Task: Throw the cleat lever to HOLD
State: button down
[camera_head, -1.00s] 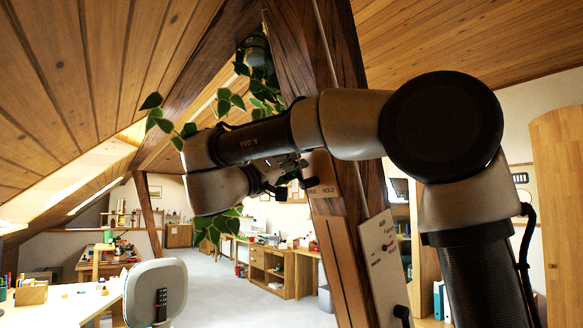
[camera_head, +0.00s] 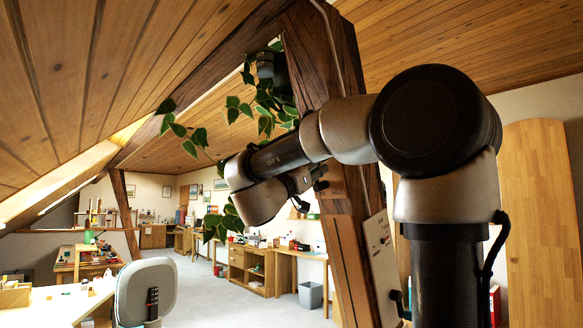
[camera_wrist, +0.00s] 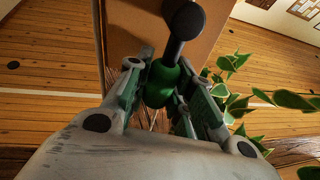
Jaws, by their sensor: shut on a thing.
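The cleat lever shows in the wrist view as a green grip (camera_wrist: 160,84) with a dark shaft and round dark end (camera_wrist: 185,20). My gripper (camera_wrist: 167,80) has one finger on each side of the green grip and is shut on it. Behind it is a tan plate (camera_wrist: 125,35) on the timber. In the head view my gripper (camera_head: 316,180) is against the leaning timber brace (camera_head: 336,110). My arm and gripper hide the lever there, and I cannot read its FREE and HOLD marks now.
A hanging plant (camera_head: 265,100) trails leaves close to my forearm. A grey chair (camera_head: 147,290) stands at lower left. Open floor (camera_head: 205,290) lies left of the brace.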

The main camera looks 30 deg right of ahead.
jog(key=shift+s+d+f+m+g+h, duration=0.15)
jog(key=shift+s+m+g+h, duration=0.25)
jog(key=shift+m, duration=0.95)
jog(key=shift+s+d+f+m+g+h, duration=0.15)
jog(key=shift+s+m+g, duration=0.3)
jog(key=shift+m, duration=0.85)
jog(key=shift+s+d+f+m+g+h, duration=0.2)
jog(key=shift+s+m, duration=0.4)
jog(key=shift+m, duration=0.75)
jog(key=c, duration=1.2)
grip_release()
jog(key=shift+a, duration=0.15)
jog(key=v, duration=1.1)
jog(key=shift+a+f, duration=0.2)
jog(key=shift+a, duration=0.15)
